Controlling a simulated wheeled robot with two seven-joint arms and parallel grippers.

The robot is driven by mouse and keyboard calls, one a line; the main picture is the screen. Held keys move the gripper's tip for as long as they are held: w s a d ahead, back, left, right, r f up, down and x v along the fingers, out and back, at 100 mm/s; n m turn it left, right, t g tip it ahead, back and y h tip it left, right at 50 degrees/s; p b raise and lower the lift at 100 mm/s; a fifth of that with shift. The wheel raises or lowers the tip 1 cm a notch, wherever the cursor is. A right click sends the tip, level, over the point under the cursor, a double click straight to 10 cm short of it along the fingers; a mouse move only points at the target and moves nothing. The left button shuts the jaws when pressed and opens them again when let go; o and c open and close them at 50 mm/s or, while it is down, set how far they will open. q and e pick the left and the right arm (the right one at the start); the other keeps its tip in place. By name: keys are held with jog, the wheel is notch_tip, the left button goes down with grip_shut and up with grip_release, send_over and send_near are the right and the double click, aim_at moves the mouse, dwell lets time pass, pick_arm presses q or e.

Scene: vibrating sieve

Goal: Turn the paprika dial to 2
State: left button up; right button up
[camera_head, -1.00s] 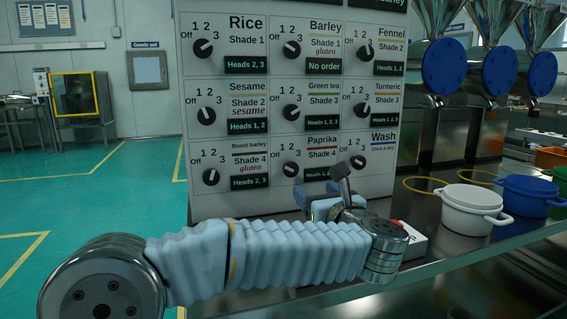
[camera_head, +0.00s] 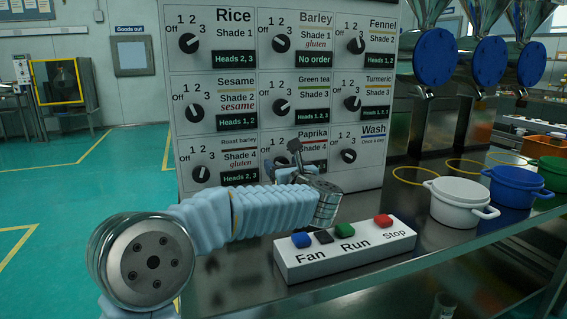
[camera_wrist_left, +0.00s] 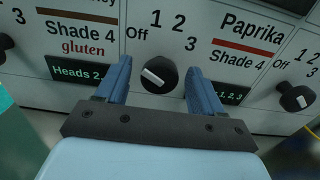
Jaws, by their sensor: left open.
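The paprika dial (camera_wrist_left: 158,75) is a round black knob with a white pointer mark, on the white panel. Its mark points left and slightly up, on the side of the Off label; the 2 is printed at its upper right. My left gripper (camera_wrist_left: 158,68) is open, with one blue finger on each side of this dial. I cannot tell whether the fingers touch it. In the head view, my left gripper (camera_head: 272,168) is at the bottom row of the panel (camera_head: 225,135), and my wrist partly covers the paprika dial. My right gripper is not in view.
The roast barley dial (camera_head: 200,174) is left of the paprika dial and the wash dial (camera_head: 348,156) right. A box with Fan, Run and Stop buttons (camera_head: 345,256) stands on the metal bench, below my arm. White (camera_head: 463,202) and blue (camera_head: 516,187) pots stand at the right.

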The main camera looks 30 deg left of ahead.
pick_arm(q)
jog(key=shift+w, duration=0.1)
jog(key=c, duration=1)
jog(key=shift+m, duration=0.3)
jog(key=shift+w+d+f+m+p, duration=0.1)
jog(key=shift+m+p, duration=0.35)
jog(key=shift+m, duration=3.35)
jog(key=shift+w+d+f+m+p, duration=0.1)
jog(key=shift+m+p, duration=0.35)
jog(key=shift+m, duration=3.35)
